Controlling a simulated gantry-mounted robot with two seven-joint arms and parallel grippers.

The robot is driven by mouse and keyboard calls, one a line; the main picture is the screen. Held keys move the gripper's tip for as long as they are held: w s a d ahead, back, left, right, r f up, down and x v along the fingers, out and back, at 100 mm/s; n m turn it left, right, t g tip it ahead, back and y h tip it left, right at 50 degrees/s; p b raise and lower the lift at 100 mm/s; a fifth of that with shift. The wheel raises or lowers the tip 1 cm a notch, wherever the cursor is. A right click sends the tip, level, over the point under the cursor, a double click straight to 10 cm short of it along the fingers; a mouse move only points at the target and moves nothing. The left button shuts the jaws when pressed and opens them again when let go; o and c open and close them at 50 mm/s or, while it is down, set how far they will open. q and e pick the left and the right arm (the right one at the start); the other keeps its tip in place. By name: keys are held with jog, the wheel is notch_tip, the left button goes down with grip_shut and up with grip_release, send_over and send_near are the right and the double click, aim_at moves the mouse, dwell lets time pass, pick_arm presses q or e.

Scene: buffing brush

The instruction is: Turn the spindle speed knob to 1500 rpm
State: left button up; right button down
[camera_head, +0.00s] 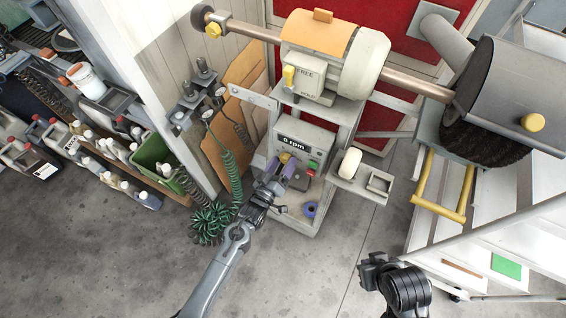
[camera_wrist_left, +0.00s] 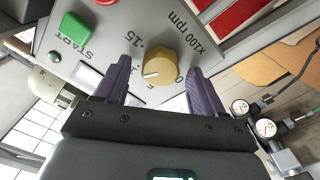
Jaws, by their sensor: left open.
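The yellow spindle speed knob (camera_wrist_left: 160,67) is on the grey control panel (camera_wrist_left: 112,17), with "0", "15" and "x100 rpm" printed around it. Its white pointer line faces down-left in the left wrist view. The panel's display (camera_head: 292,141) reads 0 rpm in the head view. My left gripper (camera_head: 281,172) is at the panel. In the left wrist view its purple fingers (camera_wrist_left: 161,76) are open, one on each side of the knob; I cannot tell whether they touch it. My right gripper (camera_head: 369,270) is low in the head view, away from the panel; its jaws are unclear.
A green START button (camera_wrist_left: 72,32) sits beside the knob. The buffing motor (camera_head: 335,60) stands above the panel, with a dark brush (camera_head: 485,145) at right. Green coiled hoses (camera_head: 212,220) hang left of the panel. The floor in front is clear.

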pick_arm(q)
jog(key=shift+w+d, duration=0.15)
jog(key=shift+w, duration=0.15)
jog(key=c, duration=1.1)
jog(key=shift+o, duration=0.2)
jog(key=shift+m, duration=1.4)
jog(key=m, duration=0.3)
jog(key=shift+m+p, duration=0.3)
jog(key=shift+p, duration=0.05)
jog(key=m, duration=0.5)
jog(key=shift+d+m, duration=0.15)
jog(key=shift+m, duration=0.15)
